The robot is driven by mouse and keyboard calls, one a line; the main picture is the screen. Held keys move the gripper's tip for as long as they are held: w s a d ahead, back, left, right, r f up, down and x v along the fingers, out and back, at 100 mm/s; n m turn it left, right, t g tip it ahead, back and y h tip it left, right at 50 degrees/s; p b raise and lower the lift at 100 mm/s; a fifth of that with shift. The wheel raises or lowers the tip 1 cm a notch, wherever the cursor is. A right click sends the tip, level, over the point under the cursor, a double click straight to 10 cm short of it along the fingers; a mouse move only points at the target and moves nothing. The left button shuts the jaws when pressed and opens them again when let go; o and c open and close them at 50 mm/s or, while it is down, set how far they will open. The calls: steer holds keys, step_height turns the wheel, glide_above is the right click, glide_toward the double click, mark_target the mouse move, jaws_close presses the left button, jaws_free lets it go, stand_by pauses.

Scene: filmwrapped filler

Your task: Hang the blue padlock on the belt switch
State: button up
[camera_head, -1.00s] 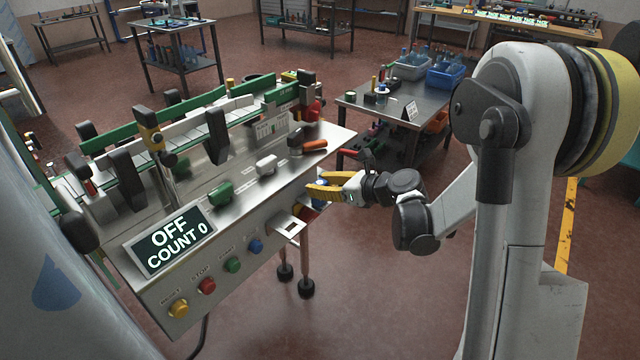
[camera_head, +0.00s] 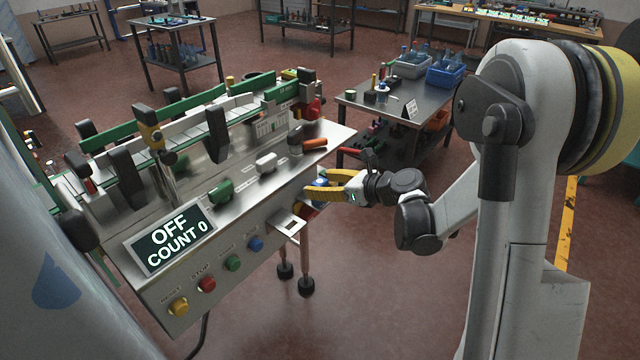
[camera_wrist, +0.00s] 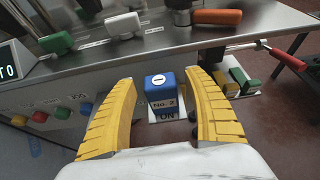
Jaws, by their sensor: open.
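In the head view my gripper (camera_head: 322,190) is at the machine's front right edge, and the padlock there is mostly hidden. A dark switch with an orange handle (camera_head: 314,144), likely the belt switch, is on the panel above; it also shows in the wrist view (camera_wrist: 217,17).
A slotted metal bracket (camera_head: 290,227) juts from the machine front. Green (camera_head: 221,191) and white (camera_head: 266,163) knobs stand on the panel.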

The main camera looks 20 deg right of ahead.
steer(key=v, duration=1.2)
steer(key=s+a+r+n+g+h, duration=0.1)
steer(key=s+a+n+g+h, duration=0.3)
steer(key=s+a+n, duration=0.75)
steer(key=s+d+n+h, duration=0.3)
steer(key=s+n, duration=0.6)
steer(key=n, duration=0.8)
steer(key=shift+d+r+h, duration=0.4)
steer(key=shift+d, duration=0.45)
